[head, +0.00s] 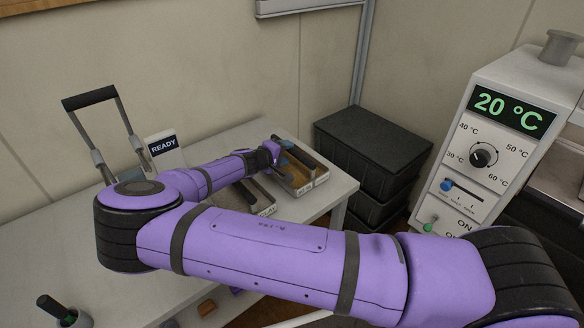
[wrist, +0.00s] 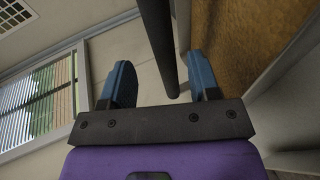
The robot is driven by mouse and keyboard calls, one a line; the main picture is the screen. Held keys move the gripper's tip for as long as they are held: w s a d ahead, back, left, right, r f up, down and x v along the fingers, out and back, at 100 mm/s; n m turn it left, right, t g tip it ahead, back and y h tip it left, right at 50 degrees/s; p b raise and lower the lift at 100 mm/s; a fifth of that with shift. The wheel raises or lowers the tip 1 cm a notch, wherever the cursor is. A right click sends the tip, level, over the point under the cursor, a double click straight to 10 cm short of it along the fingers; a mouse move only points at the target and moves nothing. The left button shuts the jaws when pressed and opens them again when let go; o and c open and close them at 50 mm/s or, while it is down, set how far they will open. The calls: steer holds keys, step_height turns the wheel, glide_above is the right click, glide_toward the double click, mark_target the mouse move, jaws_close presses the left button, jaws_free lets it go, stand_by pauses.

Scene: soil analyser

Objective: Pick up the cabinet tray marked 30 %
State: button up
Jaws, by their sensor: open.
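Two narrow trays with pale rims lie side by side on the white table, in the head view. The right tray (head: 319,181) and the left tray (head: 266,210) each have a small light label at the near end. The labels are too small to read, so I cannot tell which is marked 30 %. My gripper (head: 280,155) is at the far part of the right tray, partly hidden by my wrist. In the wrist view my gripper (wrist: 162,72) has its two blue fingers apart, with a dark bar (wrist: 159,45) between them. I cannot tell whether they touch it.
The white table (head: 240,135) has a READY sign (head: 163,146) and a dark-handled frame (head: 90,98) at its left. Black stacked crates (head: 372,150) stand right of the table. A heater-like unit reading 20 °C (head: 509,112) stands further right.

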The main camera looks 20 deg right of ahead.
glide_above(295, 165)
step_height(295, 165, down, 3)
steer(key=shift+s+r, duration=0.1)
steer(key=shift+r, duration=0.1)
jaws_close()
